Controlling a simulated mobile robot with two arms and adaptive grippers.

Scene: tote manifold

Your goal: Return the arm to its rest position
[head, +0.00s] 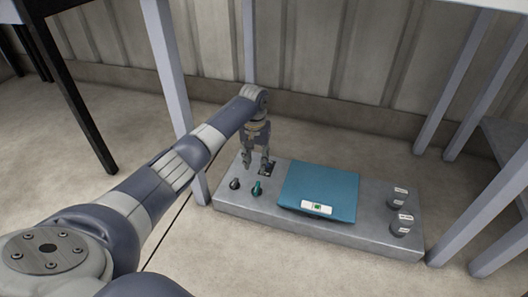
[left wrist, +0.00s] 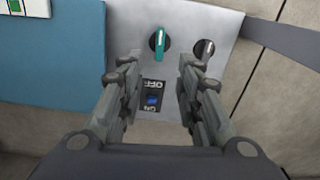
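My left arm reaches in from the left in the head view. Its gripper (head: 257,165) points down above the left part of a grey panel base (head: 350,232). In the left wrist view the two fingers of the left gripper (left wrist: 162,98) stand apart with nothing between them. Beyond the gap shows an ON/OFF rocker switch (left wrist: 153,98) with a blue mark, near its ON lettering. Whether the fingers touch the panel cannot be told. My right gripper is not in view.
A teal box (head: 318,188) with a small green display sits mid-panel. A green-handled knob (head: 257,188) and a dark knob (head: 235,184) are near the gripper. Labelled grey cylinders (head: 400,197) stand at the right. Table legs (head: 168,65) flank the panel.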

